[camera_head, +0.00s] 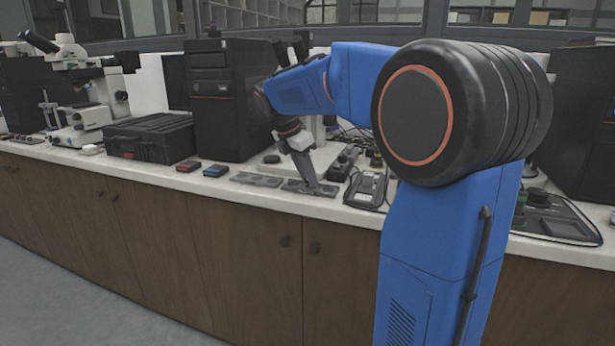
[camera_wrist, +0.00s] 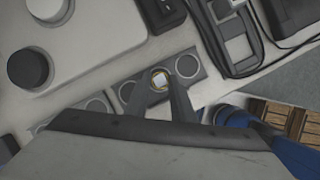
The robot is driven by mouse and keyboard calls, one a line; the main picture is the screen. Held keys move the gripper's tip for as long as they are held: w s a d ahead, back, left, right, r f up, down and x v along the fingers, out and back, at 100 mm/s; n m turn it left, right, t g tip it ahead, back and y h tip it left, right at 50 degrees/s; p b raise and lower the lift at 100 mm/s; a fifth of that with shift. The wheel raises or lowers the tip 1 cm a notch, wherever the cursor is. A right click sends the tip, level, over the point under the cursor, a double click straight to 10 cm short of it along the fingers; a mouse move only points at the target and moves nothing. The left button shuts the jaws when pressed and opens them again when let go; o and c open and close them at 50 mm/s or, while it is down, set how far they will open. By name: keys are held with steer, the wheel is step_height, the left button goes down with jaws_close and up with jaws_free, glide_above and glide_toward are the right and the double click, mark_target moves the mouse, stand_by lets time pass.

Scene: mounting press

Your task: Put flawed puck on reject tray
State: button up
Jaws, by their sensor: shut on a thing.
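My gripper (camera_head: 313,188) points down over the right one of two flat grey trays (camera_head: 295,188) at the counter's front. The puck is over the middle of the tray (camera_wrist: 203,74), between two round recesses. I cannot tell whether it touches the tray. The other tray (camera_head: 256,180) lies just left; part of it shows in the wrist view (camera_wrist: 80,112). No label shows which tray is for rejects.
A small red-topped box (camera_head: 188,166) and a blue-topped box (camera_head: 216,171) lie left of the trays. A dark handheld device (camera_head: 366,190) lies close on the right. A light machine base with dark knobs (camera_wrist: 95,45) stands behind the trays. A black case (camera_head: 150,137) is farther left.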

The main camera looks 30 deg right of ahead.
steer(key=shift+f, duration=0.2)
steer(key=o, duration=1)
steer(key=shift+r, duration=0.1)
steer(key=v, duration=1.2)
steer(key=s+a+f+m+t+y, duration=0.1)
steer(key=s+a+f+m, duration=0.2)
steer(key=s+f+m, duration=0.3)
steer(key=s+a+f+m+t+y, duration=0.2)
steer(key=s+f+m, duration=0.4)
steer(key=s+f, duration=0.4)
steer(key=s+a+f+m+t+y, duration=0.1)
steer(key=s+a+f+m, duration=0.4)
steer(key=s, duration=0.9)
step_height(320, 180, down, 4)
steer(key=shift+r+m+y, duration=0.15)
steer(key=shift+m+y, duration=0.15)
steer(key=shift+m, duration=0.6)
